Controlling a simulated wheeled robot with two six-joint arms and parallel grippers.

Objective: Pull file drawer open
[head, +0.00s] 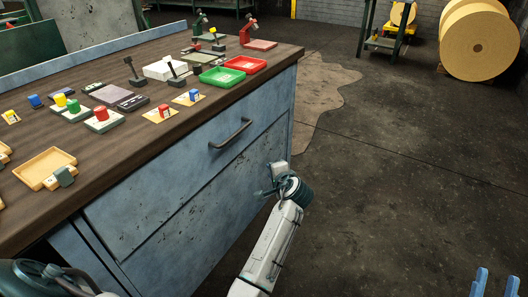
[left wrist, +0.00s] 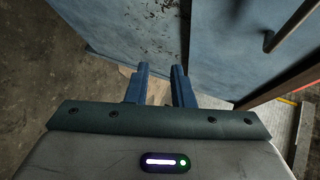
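The blue, scuffed file drawer (head: 180,178) is in the front of the workbench and looks flush with it in the head view. Its dark bar handle (head: 230,133) sits high on the drawer front; the handle (left wrist: 288,25) also shows at the upper right of the left wrist view. My left gripper (head: 264,192) is below and right of the handle, beside the cabinet front. Its blue fingers (left wrist: 160,72) are apart with nothing between them, clear of the handle. My right gripper (head: 496,284) shows only its blue fingertips at the bottom right, apart and empty.
The wooden benchtop (head: 140,135) carries a green tray (head: 222,76), a red tray (head: 246,64), a tan tray (head: 45,166) and several small blocks. Dark open floor (head: 410,170) lies right of the cabinet. A large tan roll (head: 479,45) stands at the back right.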

